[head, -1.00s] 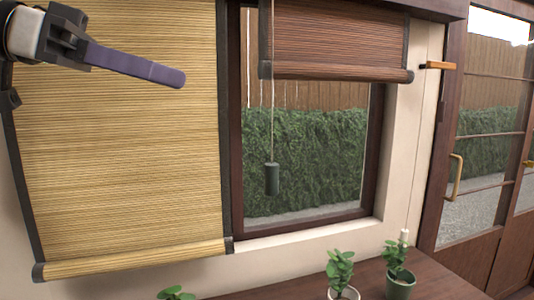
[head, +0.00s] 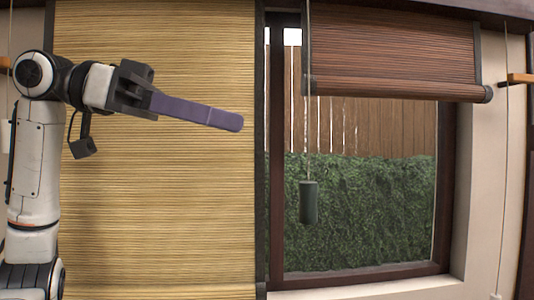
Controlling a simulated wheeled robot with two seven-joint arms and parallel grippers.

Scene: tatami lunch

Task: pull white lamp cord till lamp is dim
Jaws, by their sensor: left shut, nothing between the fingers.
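No lamp shows in the head view. A thin pale cord (head: 503,170) hangs down the wall at the far right, near a small wooden peg (head: 519,79). Its lower end is at or below the picture's bottom edge. A second thin cord (head: 308,130) hangs in front of the window and ends in a dark green cylinder (head: 308,202). My left gripper (head: 238,122) is shut and empty, its purple fingers pointing right in front of the straw blind. It is left of the green cylinder and far from the pale cord. My right gripper is out of view.
A lowered straw blind (head: 170,220) fills the left. A brown blind (head: 395,55) is partly rolled down over the window, with a hedge (head: 370,210) outside. A dark window frame (head: 447,180) edges the wall. No obstacle shows between my left gripper and the green cylinder.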

